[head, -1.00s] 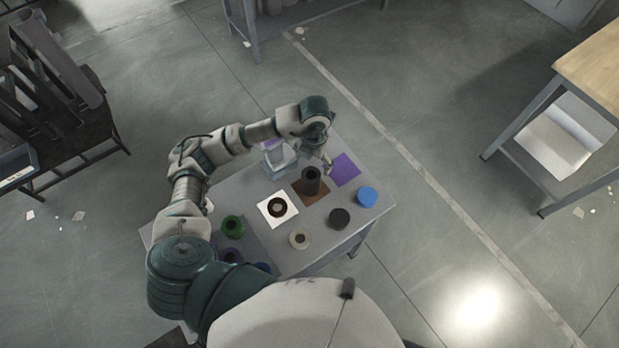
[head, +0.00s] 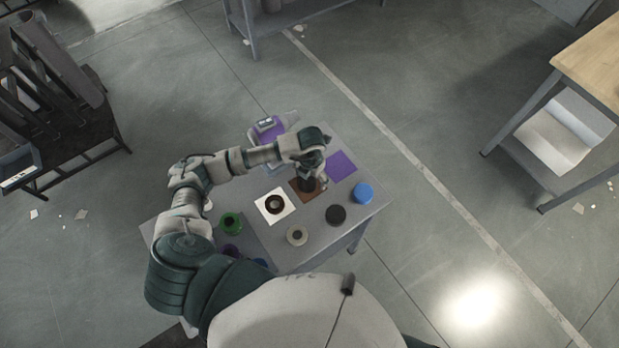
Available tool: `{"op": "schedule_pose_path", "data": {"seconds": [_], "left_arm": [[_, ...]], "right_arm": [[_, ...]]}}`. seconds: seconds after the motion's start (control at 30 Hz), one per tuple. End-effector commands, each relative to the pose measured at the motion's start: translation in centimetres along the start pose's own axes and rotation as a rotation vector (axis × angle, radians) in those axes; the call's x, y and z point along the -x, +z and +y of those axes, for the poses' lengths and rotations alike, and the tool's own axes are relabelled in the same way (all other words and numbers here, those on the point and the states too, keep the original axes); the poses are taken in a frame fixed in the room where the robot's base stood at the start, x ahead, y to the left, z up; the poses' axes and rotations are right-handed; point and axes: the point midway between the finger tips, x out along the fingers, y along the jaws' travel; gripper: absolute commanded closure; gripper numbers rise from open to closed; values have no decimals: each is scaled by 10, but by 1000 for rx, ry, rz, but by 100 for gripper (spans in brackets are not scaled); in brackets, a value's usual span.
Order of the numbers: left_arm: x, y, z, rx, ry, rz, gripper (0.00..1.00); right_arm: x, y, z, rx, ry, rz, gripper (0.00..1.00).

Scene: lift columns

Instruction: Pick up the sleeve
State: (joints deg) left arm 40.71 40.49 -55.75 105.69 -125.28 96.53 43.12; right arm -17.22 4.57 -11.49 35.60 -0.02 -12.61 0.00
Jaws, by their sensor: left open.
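A dark upright cylinder (head: 307,186), which looks like the sleeve, stands on a brown square (head: 299,195) on the grey table. My left gripper (head: 313,178) is open, right over the cylinder, and hides most of it. I cannot tell whether the fingers are around the cylinder or beside it. My right gripper is not in view.
A purple-and-grey object (head: 268,130) stands behind my arm.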

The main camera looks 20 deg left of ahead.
Motion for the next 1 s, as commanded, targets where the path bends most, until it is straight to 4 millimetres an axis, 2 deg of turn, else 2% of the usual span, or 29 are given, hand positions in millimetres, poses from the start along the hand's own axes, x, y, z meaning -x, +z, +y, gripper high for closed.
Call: {"op": "schedule_pose_path", "data": {"seconds": [0.03, 0.23, 0.4, 0.63, 0.83, 1.0], "left_arm": [[0, -1, 2, 1, -1, 1, 11], [-2, -1, 7, 2, -6, 1, 61], [-2, -1, 7, 2, -4, 3, 100], [-3, -1, 5, 2, 1, 5, 100], [5, 0, 4, 2, -1, 3, 100], [24, 0, 4, 2, -2, -1, 100]], "right_arm": [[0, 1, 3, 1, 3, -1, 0], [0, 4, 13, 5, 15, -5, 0], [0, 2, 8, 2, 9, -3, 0], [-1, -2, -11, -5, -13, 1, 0], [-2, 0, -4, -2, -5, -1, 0], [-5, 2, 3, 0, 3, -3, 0]]}}
